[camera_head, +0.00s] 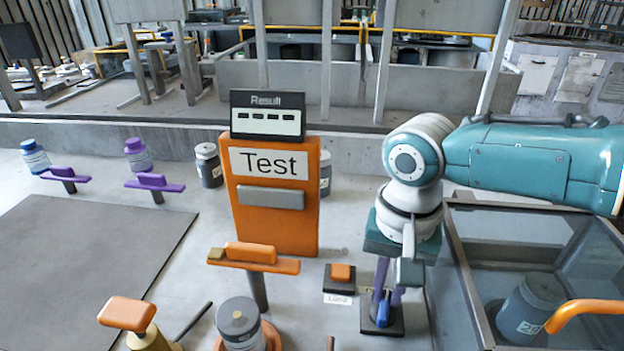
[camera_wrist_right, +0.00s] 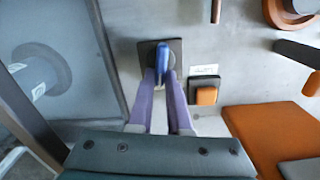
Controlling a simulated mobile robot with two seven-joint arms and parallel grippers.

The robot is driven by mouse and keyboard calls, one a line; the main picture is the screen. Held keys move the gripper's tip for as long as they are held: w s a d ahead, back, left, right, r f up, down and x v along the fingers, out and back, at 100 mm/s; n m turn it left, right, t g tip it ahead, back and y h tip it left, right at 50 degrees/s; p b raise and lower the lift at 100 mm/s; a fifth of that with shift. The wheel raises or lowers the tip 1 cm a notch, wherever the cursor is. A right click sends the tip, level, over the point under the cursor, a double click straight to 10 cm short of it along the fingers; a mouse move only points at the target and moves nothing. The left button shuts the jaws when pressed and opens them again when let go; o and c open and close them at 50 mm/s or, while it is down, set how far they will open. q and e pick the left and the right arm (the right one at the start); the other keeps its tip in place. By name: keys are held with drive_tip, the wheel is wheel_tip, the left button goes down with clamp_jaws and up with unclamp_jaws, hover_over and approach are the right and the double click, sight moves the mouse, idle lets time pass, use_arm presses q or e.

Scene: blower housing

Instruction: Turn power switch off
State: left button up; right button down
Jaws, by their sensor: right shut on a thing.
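The power switch is a blue lever (camera_head: 383,313) on a dark square plate (camera_head: 397,327), right of the orange Test stand (camera_head: 270,222). In the right wrist view the blue lever (camera_wrist_right: 162,62) stands on its dark plate (camera_wrist_right: 147,50) with its top between the purple fingertips. My right gripper (camera_head: 386,297) points down at the switch and is shut on the lever. The fingers hide part of the lever, and I cannot tell its exact tilt. My left gripper is not in view.
An orange button labelled Lamp (camera_head: 341,272) sits just left of the switch. A glass-sided bin (camera_head: 470,300) holding a grey canister (camera_head: 530,308) stands close on the right. A grey motor-like part (camera_head: 240,322) and orange-handled tools stand front left. A dark mat (camera_head: 90,250) lies left.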

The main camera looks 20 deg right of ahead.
drive_tip(key=n, duration=0.3)
drive_tip(key=shift+w+a+n+p, duration=0.1)
drive_tip(key=shift+a+n+p, duration=0.2)
drive_tip(key=shift+p, duration=0.1)
drive_tip(key=n, duration=0.4)
drive_tip(key=shift+w+a+p, duration=0.1)
drive_tip(key=shift+a+p, duration=0.1)
drive_tip(key=shift+p, duration=0.1)
drive_tip(key=shift+n, duration=0.4)
drive_tip(key=c, duration=0.9)
unclamp_jaws()
drive_tip(key=shift+o, duration=0.2)
drive_tip(key=shift+r, duration=0.1)
